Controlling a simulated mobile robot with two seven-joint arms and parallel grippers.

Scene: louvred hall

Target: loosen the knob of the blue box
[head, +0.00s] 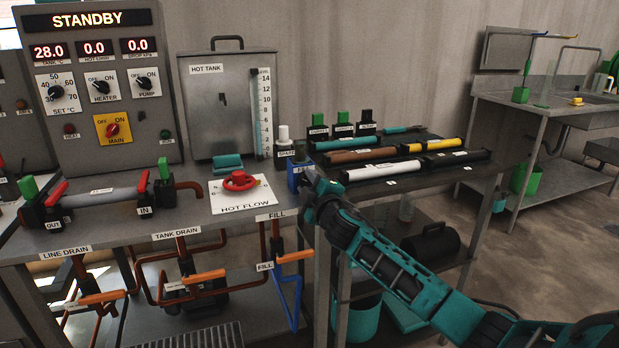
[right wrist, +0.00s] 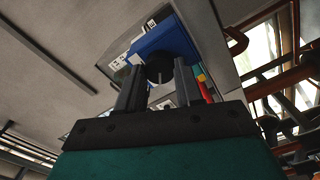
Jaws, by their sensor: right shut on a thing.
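The blue box (head: 292,179) stands at the right end of the bench, beside the hot flow plate, partly hidden by my right gripper. In the right wrist view the blue box (right wrist: 168,38) shows at the top, with its dark round knob (right wrist: 159,68) facing the gripper. My right gripper (head: 310,189) reaches the box from the right. In the right wrist view its two fingers (right wrist: 160,80) stand on either side of the knob, shut on it. In the head view the knob is hidden. My left gripper is out of view.
The red hot flow wheel (head: 239,180) is just left of the box. A black block labelled spare (head: 284,148) stands behind it. A rack of coloured cartridges (head: 375,157) lies on the bench to the right. Drain pipes with orange handles (head: 203,277) run below the bench.

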